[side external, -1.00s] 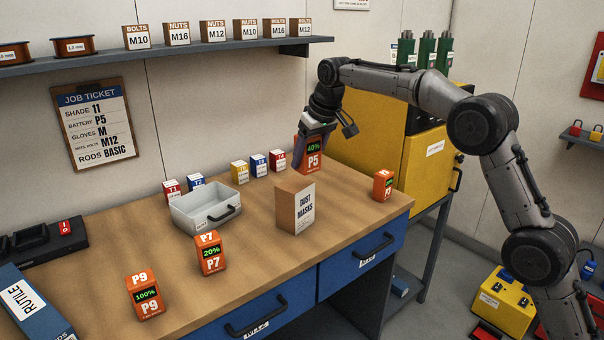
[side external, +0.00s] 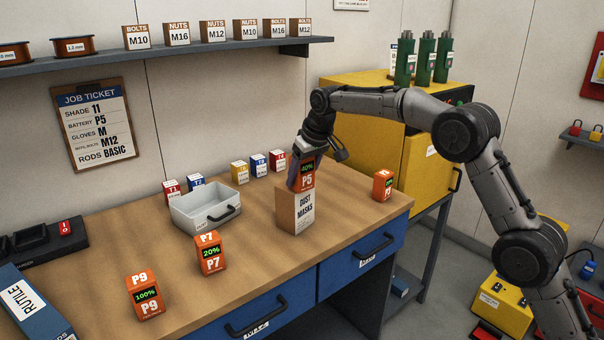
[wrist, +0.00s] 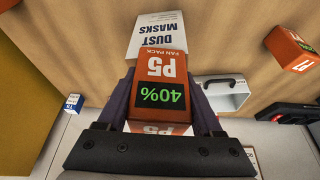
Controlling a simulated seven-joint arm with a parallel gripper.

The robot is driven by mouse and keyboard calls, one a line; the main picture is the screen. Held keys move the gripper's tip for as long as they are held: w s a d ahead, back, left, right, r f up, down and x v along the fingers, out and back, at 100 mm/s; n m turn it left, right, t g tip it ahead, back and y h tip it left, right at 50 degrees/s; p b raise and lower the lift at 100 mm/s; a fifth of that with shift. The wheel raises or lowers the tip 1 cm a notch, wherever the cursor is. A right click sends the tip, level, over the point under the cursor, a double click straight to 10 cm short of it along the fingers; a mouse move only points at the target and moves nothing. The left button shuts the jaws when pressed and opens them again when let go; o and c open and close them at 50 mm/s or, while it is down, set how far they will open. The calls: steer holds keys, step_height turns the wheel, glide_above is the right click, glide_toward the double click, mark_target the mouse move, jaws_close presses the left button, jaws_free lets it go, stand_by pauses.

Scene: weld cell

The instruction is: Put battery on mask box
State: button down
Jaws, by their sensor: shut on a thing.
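The orange P5 battery (side external: 307,176), showing 40%, is held between the fingers of my gripper (side external: 301,168). In the wrist view the battery (wrist: 160,75) fills the space between both fingers (wrist: 162,112). The dust masks box (side external: 295,214) stands upright on the bench, white in front with a brown side. In the side view the battery is at the top of the box, covering part of it. In the wrist view the box (wrist: 155,30) shows just beyond the battery. I cannot tell whether the battery touches the box top.
A grey tray (side external: 190,212) stands left of the box. Orange batteries P7 (side external: 210,254), P9 (side external: 145,296) and another (side external: 383,186) stand on the bench (side external: 262,268). Small red, blue and yellow boxes (side external: 240,173) line the back. The bench front near the mask box is clear.

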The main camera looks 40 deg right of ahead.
steer(key=shift+c, duration=0.2)
jaws_free()
steer(key=shift+r, duration=0.1)
steer(key=v, duration=1.1)
steer(key=s+r, duration=0.5)
steer(key=s, duration=0.6)
steer(key=s+f, duration=0.4)
steer(key=s, duration=0.6)
steer(key=s+f, duration=0.5)
steer(key=s, duration=0.6)
steer(key=s+f+t, duration=0.1)
steer(key=s+f, duration=0.3)
steer(key=s, duration=0.6)
steer(key=shift+s+f, duration=0.15)
steer(key=shift+s, duration=0.1)
